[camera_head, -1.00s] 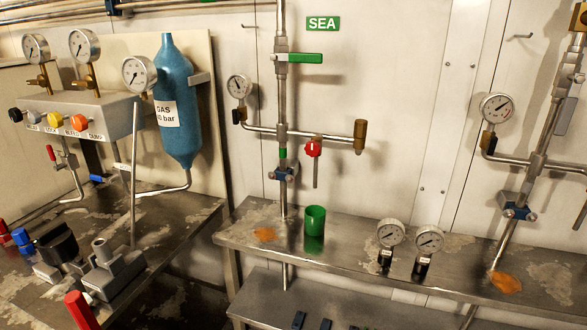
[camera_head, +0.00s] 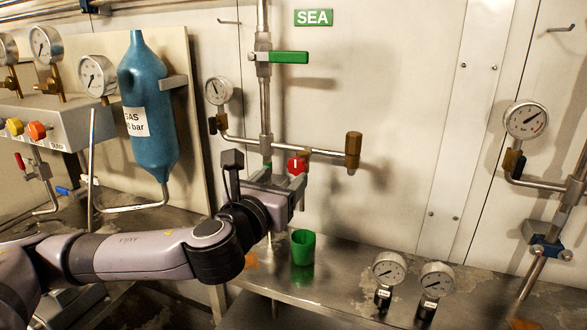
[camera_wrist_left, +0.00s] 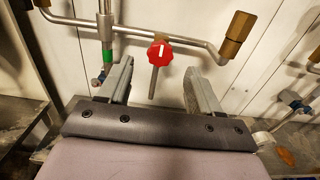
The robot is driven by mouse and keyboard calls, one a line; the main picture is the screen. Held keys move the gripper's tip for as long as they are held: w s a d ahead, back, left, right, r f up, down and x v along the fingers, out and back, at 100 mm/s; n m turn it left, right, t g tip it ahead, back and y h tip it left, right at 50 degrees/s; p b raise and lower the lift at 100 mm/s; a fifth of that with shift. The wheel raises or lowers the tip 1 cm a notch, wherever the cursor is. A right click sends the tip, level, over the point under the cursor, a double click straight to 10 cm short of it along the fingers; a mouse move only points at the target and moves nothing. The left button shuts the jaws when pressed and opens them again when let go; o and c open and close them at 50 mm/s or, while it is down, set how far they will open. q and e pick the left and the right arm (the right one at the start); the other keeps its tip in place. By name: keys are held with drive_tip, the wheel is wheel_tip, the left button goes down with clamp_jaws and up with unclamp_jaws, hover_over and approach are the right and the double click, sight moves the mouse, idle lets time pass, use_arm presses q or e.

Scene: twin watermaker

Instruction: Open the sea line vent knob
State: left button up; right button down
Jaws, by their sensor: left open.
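The red vent knob (camera_head: 296,165) sits on the sea line's side branch, below the green SEA sign (camera_head: 313,18). It has a white mark on its face. In the left wrist view the knob (camera_wrist_left: 160,54) shows beyond and between my two fingers, with a thin tube hanging under it. My left gripper (camera_wrist_left: 158,82) is open and empty, its fingers pointing toward the wall. In the head view the left gripper (camera_head: 285,182) is just below and left of the knob, partly hidden by its own wrist. I cannot tell whether it touches the knob. My right gripper is out of view.
A green-handled valve (camera_head: 288,57) is above on the vertical pipe. A brass end fitting (camera_head: 353,150) is right of the knob. A green cup (camera_head: 302,246) and two loose gauges (camera_head: 389,270) stand on the steel bench (camera_head: 345,278) below. A blue gas bottle (camera_head: 150,110) is at left.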

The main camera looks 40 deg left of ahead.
sight(295, 166)
use_arm(q)
drive_tip(key=shift+x, duration=3.2)
drive_tip(key=shift+d, duration=0.1)
drive_tip(key=c, duration=1)
